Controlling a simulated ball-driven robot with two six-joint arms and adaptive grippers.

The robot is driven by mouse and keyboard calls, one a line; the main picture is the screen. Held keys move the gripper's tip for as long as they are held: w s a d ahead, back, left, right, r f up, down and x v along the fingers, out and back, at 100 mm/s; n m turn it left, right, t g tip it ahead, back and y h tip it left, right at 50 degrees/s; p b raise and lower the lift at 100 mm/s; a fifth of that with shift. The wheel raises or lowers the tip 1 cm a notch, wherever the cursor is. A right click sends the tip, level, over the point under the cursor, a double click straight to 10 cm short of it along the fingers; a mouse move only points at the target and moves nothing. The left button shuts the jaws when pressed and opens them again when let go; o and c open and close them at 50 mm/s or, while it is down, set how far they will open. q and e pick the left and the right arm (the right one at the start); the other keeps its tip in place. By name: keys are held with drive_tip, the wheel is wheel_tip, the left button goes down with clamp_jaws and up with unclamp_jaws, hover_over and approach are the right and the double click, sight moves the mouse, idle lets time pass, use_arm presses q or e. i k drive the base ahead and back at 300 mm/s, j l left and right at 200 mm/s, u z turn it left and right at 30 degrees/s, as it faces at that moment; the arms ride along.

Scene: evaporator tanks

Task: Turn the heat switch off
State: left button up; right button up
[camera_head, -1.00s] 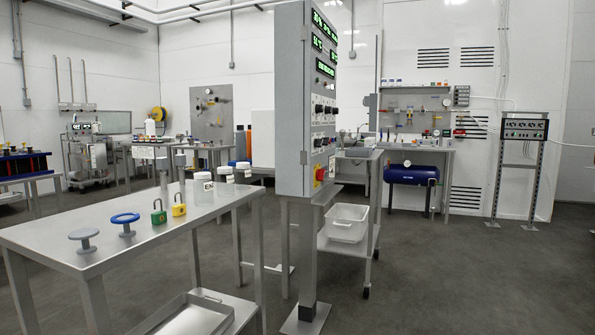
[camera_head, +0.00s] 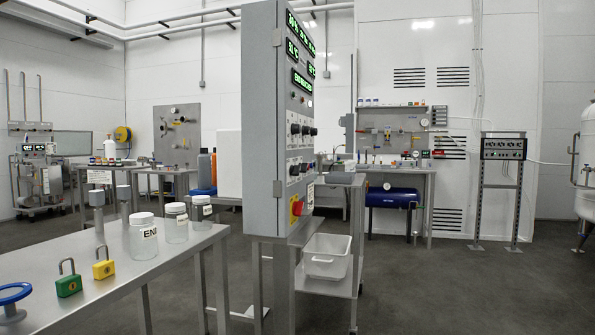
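A tall grey control cabinet (camera_head: 262,130) stands on a post in the middle of the head view, seen at an angle. Its panel face, turned to the right, carries green displays (camera_head: 301,80), rows of dark knobs and switches (camera_head: 300,131), and a red button on a yellow plate (camera_head: 297,207) near the bottom. I cannot tell which of these is the heat switch, as the labels are too small to read. Neither of my grippers shows.
A steel table (camera_head: 190,250) at the lower left holds green (camera_head: 68,284) and yellow (camera_head: 104,268) padlocks, a blue ring handle (camera_head: 14,293) and labelled jars (camera_head: 143,240). A cart with a white bin (camera_head: 327,257) stands behind the cabinet. The floor at the right (camera_head: 450,290) is clear.

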sight(304, 165)
drive_tip(key=i+u, duration=0.25)
drive_tip(key=u, duration=0.15)
drive_tip(key=i+l+u, duration=0.2)
drive_tip(key=u, duration=0.2)
